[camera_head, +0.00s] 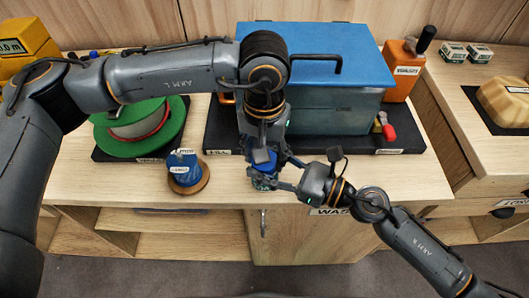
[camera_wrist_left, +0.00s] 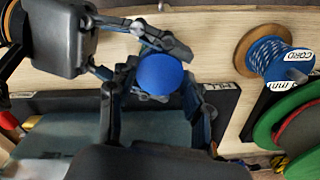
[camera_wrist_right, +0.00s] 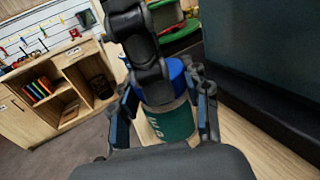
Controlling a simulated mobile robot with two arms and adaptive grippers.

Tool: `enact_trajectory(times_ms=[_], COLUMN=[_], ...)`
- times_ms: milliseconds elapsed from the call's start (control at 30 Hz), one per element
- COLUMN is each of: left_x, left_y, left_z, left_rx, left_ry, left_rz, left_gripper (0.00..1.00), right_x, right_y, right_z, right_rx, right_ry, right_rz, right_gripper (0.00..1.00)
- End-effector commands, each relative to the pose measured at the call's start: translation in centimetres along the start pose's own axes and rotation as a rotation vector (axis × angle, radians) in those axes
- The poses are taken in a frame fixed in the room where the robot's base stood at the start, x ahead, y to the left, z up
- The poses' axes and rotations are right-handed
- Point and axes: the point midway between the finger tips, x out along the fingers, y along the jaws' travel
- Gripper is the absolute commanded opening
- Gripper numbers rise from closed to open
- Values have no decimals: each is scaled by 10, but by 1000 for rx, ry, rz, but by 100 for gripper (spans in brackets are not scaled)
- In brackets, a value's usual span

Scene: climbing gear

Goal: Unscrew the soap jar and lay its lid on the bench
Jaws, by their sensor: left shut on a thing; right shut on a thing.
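The soap jar (camera_wrist_right: 174,122) has a green body with white lettering and a blue lid (camera_wrist_right: 168,78). It stands upright near the bench's front edge. In the head view the lid (camera_head: 263,160) shows between my grippers. My left gripper (camera_head: 264,152) comes from above and is shut on the blue lid, which shows as a round blue disc in the left wrist view (camera_wrist_left: 160,75). My right gripper (camera_wrist_right: 165,125) is shut on the green body from the front right, with a finger on each side. The jar's base is mostly hidden in the head view.
The wooden bench (camera_head: 330,187) has bare room right of the jar. A blue-lidded wash box (camera_head: 340,110) stands behind on a black mat. A blue cord spool (camera_head: 186,170) and a green reel (camera_head: 140,130) lie to the left.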

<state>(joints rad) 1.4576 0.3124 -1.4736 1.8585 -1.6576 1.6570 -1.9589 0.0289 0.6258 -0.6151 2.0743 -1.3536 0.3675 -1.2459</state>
Motion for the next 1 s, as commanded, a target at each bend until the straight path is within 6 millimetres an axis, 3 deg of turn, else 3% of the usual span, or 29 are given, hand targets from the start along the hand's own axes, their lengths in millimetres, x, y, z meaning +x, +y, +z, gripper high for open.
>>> enact_trajectory(times_ms=[233, 267, 367, 733, 1000], left_x=[0, 0, 0, -3, -35], left_y=[-3, -3, -2, -1, 0], left_z=[-1, -1, -1, -1, -1], left_rx=[-6, -6, -5, -2, -1], left_ry=[2, 2, 2, 1, 4], left_rz=[-6, -6, -5, -2, -2], left_gripper=[12, 53, 72, 72, 72], right_x=[-1, -1, -1, -1, -1], right_y=[0, 0, 0, 1, 1], right_z=[-4, -4, -4, -4, -4], right_rx=[2, 2, 2, 2, 2], right_ry=[8, 8, 8, 8, 8], right_rz=[1, 1, 1, 1, 2], right_gripper=[0, 0, 0, 0, 0])
